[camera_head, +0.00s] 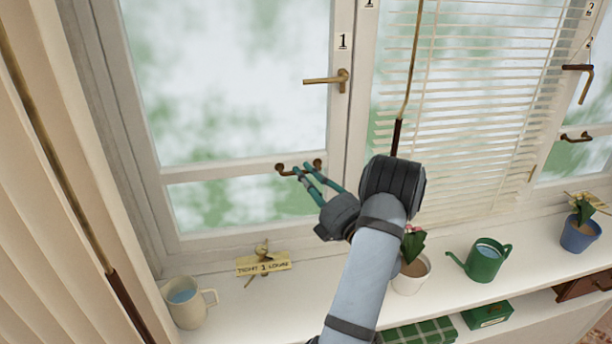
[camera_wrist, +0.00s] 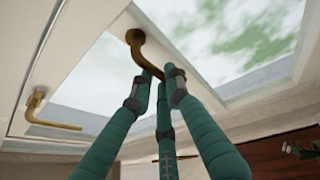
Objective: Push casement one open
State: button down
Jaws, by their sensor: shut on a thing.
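Casement one (camera_head: 165,90) is a white-framed window marked "1" at the left of the head view. I cannot tell whether it stands ajar. Its brass lever handle (camera_head: 328,79) lies level, pointing left; it also shows in the wrist view (camera_wrist: 42,112). A small curved brass pull (camera_head: 283,169) sits on its lower crossbar. My gripper (camera_head: 302,168) has teal fingers reaching up to this pull and is shut on it. In the wrist view the fingertips (camera_wrist: 160,76) close around the lower end of the pull (camera_wrist: 136,38); the fingers partly hide it.
A mug (camera_head: 188,308), a tag on a key-like piece (camera_head: 263,264), a potted flower (camera_head: 411,275), a green watering can (camera_head: 484,262) and a blue pot (camera_head: 579,235) stand along the sill. Blinds (camera_head: 470,110) cover the middle window. A curtain (camera_head: 50,230) hangs left.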

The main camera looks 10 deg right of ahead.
jog(key=w, duration=0.1)
jog(key=w+n+y+p, duration=0.1)
jog(key=w, duration=0.1)
jog(key=w+d+g+y+p, duration=0.1)
jog(key=w, duration=0.1)
jog(key=c, duration=1.7)
grip_release()
jog(key=shift+o, duration=0.2)
jog(key=v, duration=1.2)
jog(key=shift+d+f, duration=0.1)
